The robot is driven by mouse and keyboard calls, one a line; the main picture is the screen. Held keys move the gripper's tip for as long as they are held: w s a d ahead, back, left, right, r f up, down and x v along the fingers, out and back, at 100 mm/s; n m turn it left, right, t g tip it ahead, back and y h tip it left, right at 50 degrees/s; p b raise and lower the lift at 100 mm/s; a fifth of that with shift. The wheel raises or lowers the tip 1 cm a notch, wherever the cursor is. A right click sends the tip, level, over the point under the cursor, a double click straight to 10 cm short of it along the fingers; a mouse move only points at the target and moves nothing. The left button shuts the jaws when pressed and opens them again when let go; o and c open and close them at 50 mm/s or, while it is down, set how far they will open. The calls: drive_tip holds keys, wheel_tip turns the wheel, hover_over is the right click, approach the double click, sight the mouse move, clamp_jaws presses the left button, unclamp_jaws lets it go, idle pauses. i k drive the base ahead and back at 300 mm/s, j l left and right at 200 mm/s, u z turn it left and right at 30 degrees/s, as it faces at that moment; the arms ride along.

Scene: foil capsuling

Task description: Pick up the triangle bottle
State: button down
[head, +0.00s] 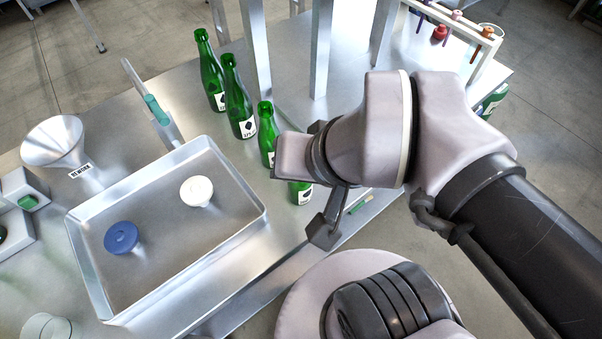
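Several green bottles with white labels stand upright in a row on the metal table. The far-left bottle (211,72) has a small dark mark on its label, too small to read. The second bottle (237,98) shows a dark angular mark. The third bottle (266,130) is partly covered by my arm. The fourth bottle (301,193) shows only its lower part and label below my wrist. I cannot tell which label bears the triangle. My gripper (322,185) is beside the fourth bottle, its dark fingers spread apart. Whether the bottle lies between them is hidden.
A metal tray (92,283) holds a white piece (197,191) and a blue piece (121,238). A funnel (54,141) stands at left. Metal posts (321,50) rise behind the bottles. A rack (487,55) and another green bottle (492,101) are at right.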

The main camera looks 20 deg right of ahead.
sight(268, 130)
drive_tip(key=j+u, duration=0.15)
drive_tip(key=u, duration=1.4)
drive_tip(key=z, duration=1.55)
drive_tip(key=i+l+z, duration=0.1)
drive_tip(key=l+z, duration=0.15)
drive_tip(key=i+l+z, duration=0.1)
drive_tip(key=l+z, duration=0.15)
drive_tip(key=l, duration=0.15)
